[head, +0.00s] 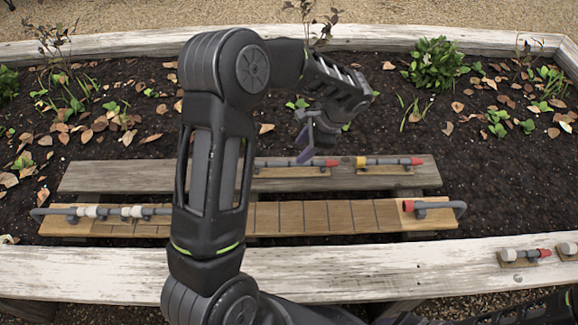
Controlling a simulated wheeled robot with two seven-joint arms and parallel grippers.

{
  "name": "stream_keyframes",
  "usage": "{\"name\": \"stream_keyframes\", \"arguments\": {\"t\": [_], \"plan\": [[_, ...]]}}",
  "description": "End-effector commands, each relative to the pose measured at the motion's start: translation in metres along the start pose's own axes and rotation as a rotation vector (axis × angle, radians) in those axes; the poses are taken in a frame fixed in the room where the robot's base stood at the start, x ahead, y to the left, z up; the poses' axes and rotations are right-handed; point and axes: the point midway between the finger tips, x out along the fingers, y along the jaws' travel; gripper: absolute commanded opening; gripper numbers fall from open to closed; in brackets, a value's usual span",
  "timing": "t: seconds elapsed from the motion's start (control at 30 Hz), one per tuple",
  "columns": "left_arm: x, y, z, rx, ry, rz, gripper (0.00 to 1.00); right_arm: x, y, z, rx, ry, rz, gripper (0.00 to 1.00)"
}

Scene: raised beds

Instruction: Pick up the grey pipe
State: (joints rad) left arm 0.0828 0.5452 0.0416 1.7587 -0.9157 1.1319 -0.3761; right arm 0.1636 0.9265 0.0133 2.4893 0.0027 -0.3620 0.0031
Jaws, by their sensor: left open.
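Several grey pipe pieces lie on boards. One grey pipe with a red end (285,163) lies on the back plank, partly hidden by my left arm and gripper. Another grey pipe with a yellow and a red end (390,161) lies to its right. I cannot tell which one the task means. My left gripper (309,146) is open and empty in this view, its purple-grey fingers over the back plank near the red-ended pipe. I cannot tell whether it touches the pipe. My right gripper does not show.
A slotted wooden board (325,217) holds a grey pipe with white fittings (105,212) at left and a bent pipe with a red end (437,206) at right. More fittings (524,254) lie on the white front ledge (400,268). Dark soil (495,190) with plants lies behind.

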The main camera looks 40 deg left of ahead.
Motion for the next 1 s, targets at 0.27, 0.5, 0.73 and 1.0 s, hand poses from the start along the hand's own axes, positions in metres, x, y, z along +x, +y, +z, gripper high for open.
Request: {"name": "stream_keyframes", "arguments": {"t": [0.27,0.5,0.73,1.0], "plan": [[0.021,0.001,0.0,0.0,-0.001,0.0,0.42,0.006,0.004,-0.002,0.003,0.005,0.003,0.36],[0.023,0.001,0.0,0.0,-0.001,0.001,0.42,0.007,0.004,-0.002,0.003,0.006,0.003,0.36],[0.052,0.008,-0.004,0.001,-0.003,0.004,0.42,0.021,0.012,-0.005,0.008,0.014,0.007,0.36],[0.073,0.007,-0.004,0.0,-0.001,0.001,0.42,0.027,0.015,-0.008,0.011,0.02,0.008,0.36]]}}
